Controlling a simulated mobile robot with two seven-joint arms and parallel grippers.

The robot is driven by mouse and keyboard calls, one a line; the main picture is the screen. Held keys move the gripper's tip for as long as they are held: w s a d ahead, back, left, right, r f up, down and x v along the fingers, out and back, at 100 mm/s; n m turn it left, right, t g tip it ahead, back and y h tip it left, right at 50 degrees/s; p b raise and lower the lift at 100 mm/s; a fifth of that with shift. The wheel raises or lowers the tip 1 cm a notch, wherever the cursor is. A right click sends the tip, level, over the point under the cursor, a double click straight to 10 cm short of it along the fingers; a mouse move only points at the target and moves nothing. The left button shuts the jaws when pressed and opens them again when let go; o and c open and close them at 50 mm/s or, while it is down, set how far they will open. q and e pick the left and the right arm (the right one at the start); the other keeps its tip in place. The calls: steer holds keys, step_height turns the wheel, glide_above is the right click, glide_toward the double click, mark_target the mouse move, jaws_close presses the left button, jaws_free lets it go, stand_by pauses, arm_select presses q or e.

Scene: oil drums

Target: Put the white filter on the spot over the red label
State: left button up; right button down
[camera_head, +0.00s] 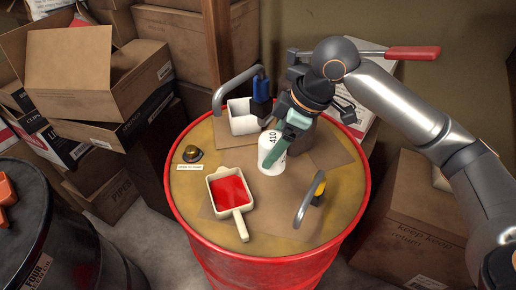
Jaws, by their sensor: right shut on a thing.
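The white filter (270,154) is a white cylinder with dark "410" lettering. It is in my right gripper (281,143), whose green fingers are shut on its upper right side. It is upright or slightly tilted above the middle of the red-rimmed drum top (268,222); I cannot tell whether its base touches the drum. A small pale label (190,168) lies at the drum's left, just below a dark round cap (193,153). Its text is too small to read, and I cannot make out a clearly red label. My left gripper is not in view.
A white scoop with red contents (229,189) lies left of the filter. A white square cup (242,117) stands behind, by a grey curved handle with a blue part (261,92). Another curved handle (306,204) stands front right. Boxes (82,75) and a dark drum (60,240) surround.

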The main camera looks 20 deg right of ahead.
steer(key=f, duration=0.1)
steer(key=w+f, duration=0.1)
steer(key=shift+f+b, duration=0.35)
steer(key=shift+f, duration=0.25)
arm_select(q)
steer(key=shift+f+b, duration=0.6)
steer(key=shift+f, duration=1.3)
arm_select(e)
steer(key=shift+s+f, duration=0.15)
steer(key=shift+f, duration=4.75)
steer(key=shift+f, duration=0.1)
steer(key=shift+c, duration=2.1)
jaws_free()
steer(key=shift+f, duration=0.1)
steer(key=o, duration=0.4)
